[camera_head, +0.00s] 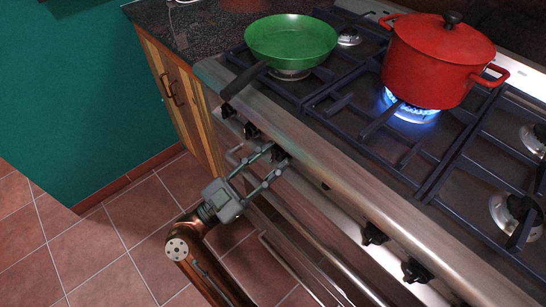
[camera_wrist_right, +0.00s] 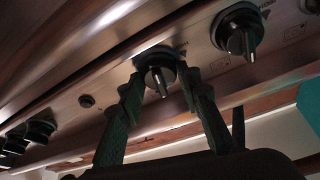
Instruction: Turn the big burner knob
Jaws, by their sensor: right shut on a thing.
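A black burner knob (camera_head: 281,154) on the stove's front panel is between the fingertips of my right gripper (camera_head: 274,160). In the right wrist view the same knob (camera_wrist_right: 160,76) shows between the two green-grey fingers, its pointer aimed down towards the gripper. The right gripper is shut on it. A blue flame (camera_head: 412,108) burns on the burner under the red pot (camera_head: 437,62). My left gripper is not in view.
More knobs stand on both sides, one (camera_head: 373,233) to the right and one (camera_wrist_right: 239,33) close by in the wrist view. An oven handle (camera_head: 322,255) runs below.

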